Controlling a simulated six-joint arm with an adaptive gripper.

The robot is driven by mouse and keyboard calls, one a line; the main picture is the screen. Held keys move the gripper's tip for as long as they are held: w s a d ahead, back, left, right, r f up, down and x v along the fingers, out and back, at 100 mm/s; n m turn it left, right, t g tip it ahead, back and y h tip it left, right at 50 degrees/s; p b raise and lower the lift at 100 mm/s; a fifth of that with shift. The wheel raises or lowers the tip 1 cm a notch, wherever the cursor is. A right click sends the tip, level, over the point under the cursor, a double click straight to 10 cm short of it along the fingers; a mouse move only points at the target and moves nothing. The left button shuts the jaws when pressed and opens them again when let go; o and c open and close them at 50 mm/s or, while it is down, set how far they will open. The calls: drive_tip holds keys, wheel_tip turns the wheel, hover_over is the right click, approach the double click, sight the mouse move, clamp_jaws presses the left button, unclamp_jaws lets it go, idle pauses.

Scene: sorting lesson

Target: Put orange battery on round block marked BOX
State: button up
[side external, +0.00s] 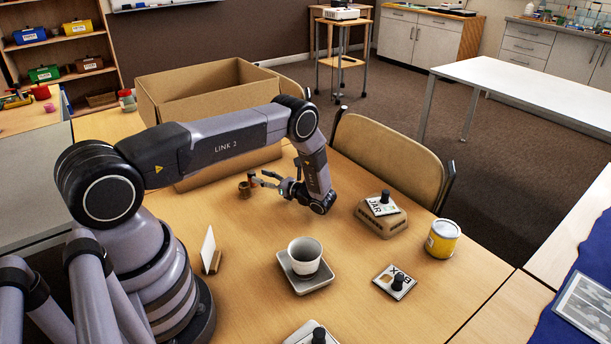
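A flat square plate (381,277) with a white face lettered BOX and a black round knob (397,281) lies on the table, right of centre. I see no round block with that label. A small orange-brown cylinder (252,179) stands beside a brown piece (244,190) in front of the big carton; it may be the orange battery, but it is too small to tell. My gripper (261,179) points left at it, low over the table, fingertips close to it. Whether the fingers touch or hold it is unclear.
A JAR-marked block (384,225), a yellow tin (442,239), a cup (305,252) on a grey tray (318,282) and a card in a wooden stand (209,252) share the table. A large cardboard carton (158,118) and a chair (388,157) stand behind.

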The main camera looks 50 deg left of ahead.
drive_tip(key=v, duration=0.7)
drive_tip(key=shift+d, duration=0.2)
drive_tip(key=s+d+r+n+t+h, duration=0.1)
drive_tip(key=d+r+n+h, duration=0.15)
drive_tip(key=r, duration=0.65)
drive_tip(key=s+d+r+n+h, duration=0.1)
drive_tip(key=d+r+n+h, duration=0.15)
drive_tip(key=r, duration=0.65)
drive_tip(key=s+d+r+n+t+h, duration=0.15)
drive_tip(key=r+h, duration=0.25)
drive_tip(key=r, duration=0.5)
drive_tip(key=s+d+r+n+t+h, duration=0.3)
drive_tip(key=s+d+r+t, duration=0.2)
drive_tip(key=s, duration=0.5)
drive_tip(key=s+d+r+n+t+h, duration=0.3)
drive_tip(key=s+d+r, duration=0.3)
drive_tip(key=s, duration=0.5)
drive_tip(key=shift+d+r+n+t+h, duration=0.4)
drive_tip(key=shift+d+t+h, duration=0.3)
drive_tip(key=shift+t, duration=0.15)
drive_tip(key=shift+o, duration=0.7)
drive_tip(key=shift+s+d, duration=0.1)
drive_tip(key=shift+s, duration=0.15)
drive_tip(key=shift+o, duration=1.3)
drive_tip(key=shift+s+f, duration=0.1)
